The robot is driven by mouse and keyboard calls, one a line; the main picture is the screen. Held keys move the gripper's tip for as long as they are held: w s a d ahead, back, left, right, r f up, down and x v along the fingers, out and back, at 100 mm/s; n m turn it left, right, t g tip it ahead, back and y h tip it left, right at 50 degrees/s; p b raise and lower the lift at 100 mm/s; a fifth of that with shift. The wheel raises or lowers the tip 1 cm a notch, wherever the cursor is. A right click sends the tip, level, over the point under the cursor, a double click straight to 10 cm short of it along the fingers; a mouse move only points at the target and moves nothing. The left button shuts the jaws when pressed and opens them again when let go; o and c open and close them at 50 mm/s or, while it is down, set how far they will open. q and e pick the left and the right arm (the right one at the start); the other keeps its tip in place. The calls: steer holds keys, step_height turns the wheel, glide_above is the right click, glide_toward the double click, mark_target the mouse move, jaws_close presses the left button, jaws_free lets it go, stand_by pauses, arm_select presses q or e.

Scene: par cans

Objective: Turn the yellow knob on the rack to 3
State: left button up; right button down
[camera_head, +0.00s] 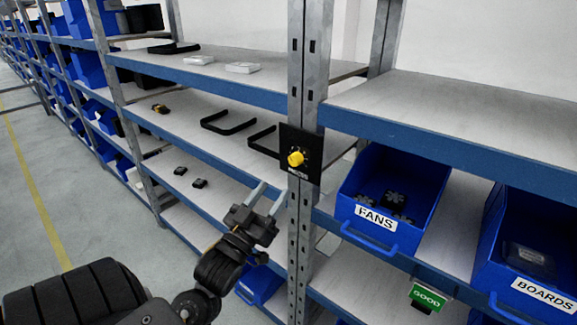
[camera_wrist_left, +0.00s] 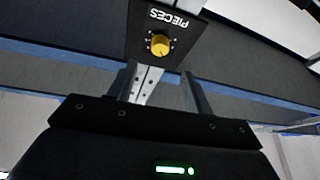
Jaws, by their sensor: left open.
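The yellow knob (camera_head: 296,158) sits on a black square panel (camera_head: 313,170) fixed to the grey rack post. In the left wrist view the knob (camera_wrist_left: 160,44) shows upside down with the word PIECES above it and small marks around it. The numbers are too small to read. My left gripper (camera_head: 268,199) is open and empty, below and to the left of the knob in the head view, apart from it. In the left wrist view its two fingers (camera_wrist_left: 160,82) point toward the panel, with the knob beyond and between them. My right gripper is not in view.
A blue FANS bin (camera_head: 419,222) and a blue BOARDS bin (camera_head: 500,262) stand right of the post (camera_head: 310,75). Shelves (camera_head: 205,122) left of it hold black handles and small parts. A green GOOD tag (camera_head: 428,297) hangs low. Free floor (camera_head: 60,170) lies at left.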

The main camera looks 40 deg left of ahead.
mark_target(292, 162)
arm_select(q)
steer(key=p+x, duration=0.2)
steer(key=x, duration=0.6)
steer(key=shift+w, duration=0.25)
steer(key=c, duration=1)
steer(key=shift+m, duration=0.4)
steer(key=m+h, duration=0.1)
steer(key=m, duration=0.1)
steer(key=m+h, duration=0.2)
steer(key=m, duration=0.1)
steer(key=shift+a, duration=0.2)
steer(key=shift+a+m+h, duration=0.1)
steer(key=shift+m+h, duration=0.7)
steer(key=shift+m, duration=0.6)
steer(key=shift+a+m+h, duration=0.1)
steer(key=shift+m+h, duration=0.7)
steer(key=shift+m, duration=0.9)
